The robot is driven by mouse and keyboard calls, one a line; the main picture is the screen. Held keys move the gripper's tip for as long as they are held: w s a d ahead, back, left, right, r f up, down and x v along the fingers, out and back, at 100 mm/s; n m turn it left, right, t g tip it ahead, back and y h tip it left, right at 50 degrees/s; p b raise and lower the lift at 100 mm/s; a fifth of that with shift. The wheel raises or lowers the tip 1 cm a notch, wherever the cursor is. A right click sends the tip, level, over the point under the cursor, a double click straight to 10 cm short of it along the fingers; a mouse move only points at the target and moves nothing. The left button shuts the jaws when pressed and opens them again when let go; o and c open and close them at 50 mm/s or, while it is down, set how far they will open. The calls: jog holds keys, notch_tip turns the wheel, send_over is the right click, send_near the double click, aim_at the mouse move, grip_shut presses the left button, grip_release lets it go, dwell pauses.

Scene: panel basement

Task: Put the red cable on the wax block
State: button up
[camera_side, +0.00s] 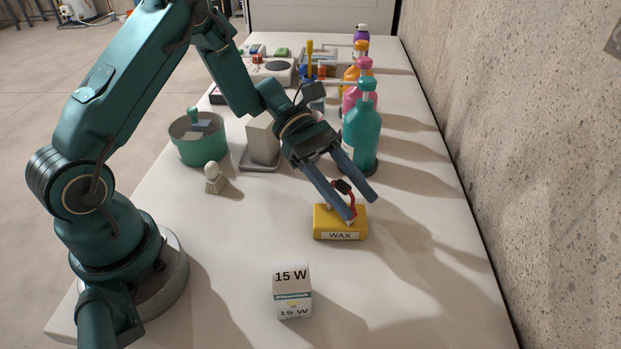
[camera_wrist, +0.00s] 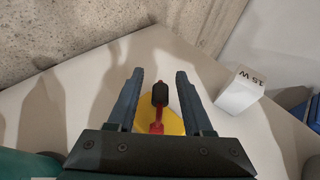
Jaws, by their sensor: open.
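The red cable (camera_side: 352,203) with a black part stands on top of the yellow wax block (camera_side: 340,236), which has a WAX label on its front. In the wrist view the cable (camera_wrist: 157,127) shows its red and black parts above the yellow block (camera_wrist: 174,124). My gripper (camera_side: 361,209) is over the block with its two blue-grey fingers on either side of the cable. In the wrist view my gripper (camera_wrist: 157,75) is open, with gaps between the cable and both fingers. Part of the block is hidden behind the gripper body in that view.
A white 15 W box (camera_side: 292,291) stands in front of the block. A teal bottle (camera_side: 361,135) stands close behind my gripper, with more bottles beyond. A green pot (camera_side: 199,138) is at the left. A concrete wall (camera_side: 500,130) borders the table's right side.

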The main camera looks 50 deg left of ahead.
jog(key=v, duration=1)
jog(key=s+r+m+t+y, duration=0.2)
jog(key=s+m+y, duration=0.4)
jog(key=m, duration=0.3)
jog(key=s+r+m+t+y, duration=0.3)
jog(key=s+m+y, duration=0.4)
jog(key=s+m, duration=0.1)
jog(key=shift+s+r+m+t, duration=0.15)
jog(key=shift+r+m+t, duration=0.15)
jog(key=shift+m, duration=0.2)
